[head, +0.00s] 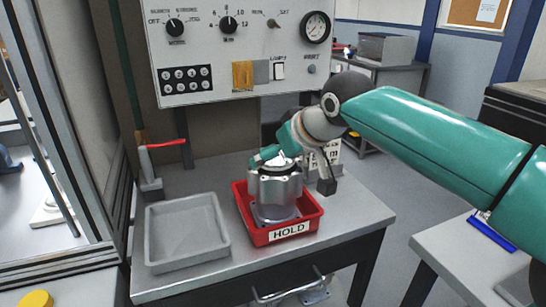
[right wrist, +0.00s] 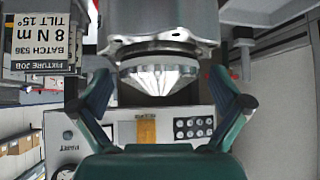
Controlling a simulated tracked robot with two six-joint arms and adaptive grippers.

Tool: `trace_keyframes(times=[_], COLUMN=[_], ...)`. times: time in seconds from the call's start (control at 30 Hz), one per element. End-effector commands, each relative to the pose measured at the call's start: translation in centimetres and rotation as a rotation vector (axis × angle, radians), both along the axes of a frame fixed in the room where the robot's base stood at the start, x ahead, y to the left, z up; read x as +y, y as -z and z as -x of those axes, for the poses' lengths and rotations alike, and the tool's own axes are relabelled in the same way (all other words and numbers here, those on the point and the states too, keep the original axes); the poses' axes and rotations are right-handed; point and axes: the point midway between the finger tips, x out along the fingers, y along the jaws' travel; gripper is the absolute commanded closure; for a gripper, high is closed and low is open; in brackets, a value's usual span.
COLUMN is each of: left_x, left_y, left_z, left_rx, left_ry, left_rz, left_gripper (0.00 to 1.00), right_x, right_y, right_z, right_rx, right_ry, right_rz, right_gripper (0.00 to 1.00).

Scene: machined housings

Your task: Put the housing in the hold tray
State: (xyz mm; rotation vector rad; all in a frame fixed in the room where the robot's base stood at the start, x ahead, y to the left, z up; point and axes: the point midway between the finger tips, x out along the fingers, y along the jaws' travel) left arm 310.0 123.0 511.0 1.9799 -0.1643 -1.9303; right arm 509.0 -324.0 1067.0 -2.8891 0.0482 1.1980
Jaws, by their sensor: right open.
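The grey metal housing (head: 275,190) stands upright inside the red hold tray (head: 288,237), its round base flange on the tray floor. The tray has a white HOLD label on its front wall. My right gripper (head: 270,155) is at the top of the housing, partly hidden by its own wrist. In the right wrist view its two fingers (right wrist: 162,98) are spread apart, with the housing's ribbed conical end (right wrist: 160,75) showing between and beyond them. No grip on the housing shows. My left gripper is not in view.
An empty grey tray (head: 187,233) lies left of the red tray on the metal bench. A red-handled clamp (head: 150,170) stands behind it. A control panel (head: 240,50) rises at the back. A label sign (head: 325,157) stands behind the housing.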

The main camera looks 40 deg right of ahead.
Motion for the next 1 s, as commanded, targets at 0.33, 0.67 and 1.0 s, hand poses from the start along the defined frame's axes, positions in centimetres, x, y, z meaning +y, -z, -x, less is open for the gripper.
trace_keyframes(times=[0.33, 0.67, 1.0], left_x=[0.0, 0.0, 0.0], left_y=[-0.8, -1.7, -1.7], left_z=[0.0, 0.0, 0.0], left_rx=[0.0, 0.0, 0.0], left_ry=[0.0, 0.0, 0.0], left_rz=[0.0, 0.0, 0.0], left_gripper=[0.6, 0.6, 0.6], right_x=[0.2, 0.3, 0.3], right_y=[-3.9, -7.8, -8.4], right_z=[3.6, 7.6, 8.4], right_rx=[-0.007, -0.003, 0.0], right_ry=[-0.002, -0.001, -0.001], right_rz=[0.001, 0.0, -0.001], right_gripper=[0.0, 0.0, 0.0])
